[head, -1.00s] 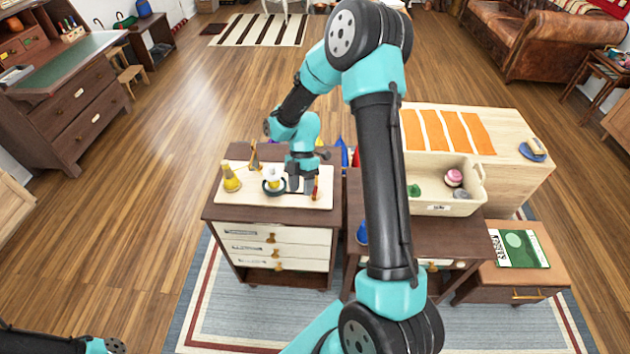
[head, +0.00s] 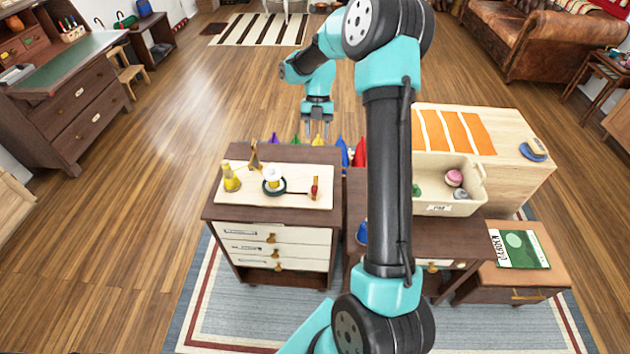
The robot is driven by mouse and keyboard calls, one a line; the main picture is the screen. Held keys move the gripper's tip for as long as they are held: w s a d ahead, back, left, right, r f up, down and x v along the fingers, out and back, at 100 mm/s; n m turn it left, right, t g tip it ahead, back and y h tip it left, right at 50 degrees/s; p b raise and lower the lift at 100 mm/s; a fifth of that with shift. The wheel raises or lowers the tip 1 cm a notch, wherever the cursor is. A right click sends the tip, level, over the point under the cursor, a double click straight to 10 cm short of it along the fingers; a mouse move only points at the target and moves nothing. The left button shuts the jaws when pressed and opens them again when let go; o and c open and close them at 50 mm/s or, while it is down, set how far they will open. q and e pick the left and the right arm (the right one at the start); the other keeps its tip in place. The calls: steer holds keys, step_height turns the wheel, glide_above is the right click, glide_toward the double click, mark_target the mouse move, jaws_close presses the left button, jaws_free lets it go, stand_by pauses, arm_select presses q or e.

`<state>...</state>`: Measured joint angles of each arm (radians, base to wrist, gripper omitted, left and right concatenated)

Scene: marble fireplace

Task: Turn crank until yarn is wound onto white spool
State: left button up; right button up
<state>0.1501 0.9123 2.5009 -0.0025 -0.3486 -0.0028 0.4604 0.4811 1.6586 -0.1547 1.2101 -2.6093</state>
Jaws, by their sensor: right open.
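The cream winder board (head: 300,202) lies on top of the small dark-brown cabinet. The white spool (head: 273,174) stands upright on it inside a dark ring. A yellow yarn cone (head: 231,180) stands at the board's left, with a wooden upright piece (head: 254,156) behind it. The crank's red handle (head: 315,187) stands at the right of the board. My right gripper (head: 316,133) is open and empty, fingers pointing down, raised behind the board and apart from the crank. Any yarn on the spool is too small to tell. My left gripper is out of view.
Several coloured cones, including a blue one (head: 341,152) and a red one (head: 360,154), show behind the cabinet. A cream bin (head: 440,205) with small items stands on the right table. A blue cone-like object (head: 362,232) is partly hidden by my right arm.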

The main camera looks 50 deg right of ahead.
mark_target(315, 181)
steer(key=x, duration=1.7)
steer(key=shift+c, duration=0.2)
jaws_close()
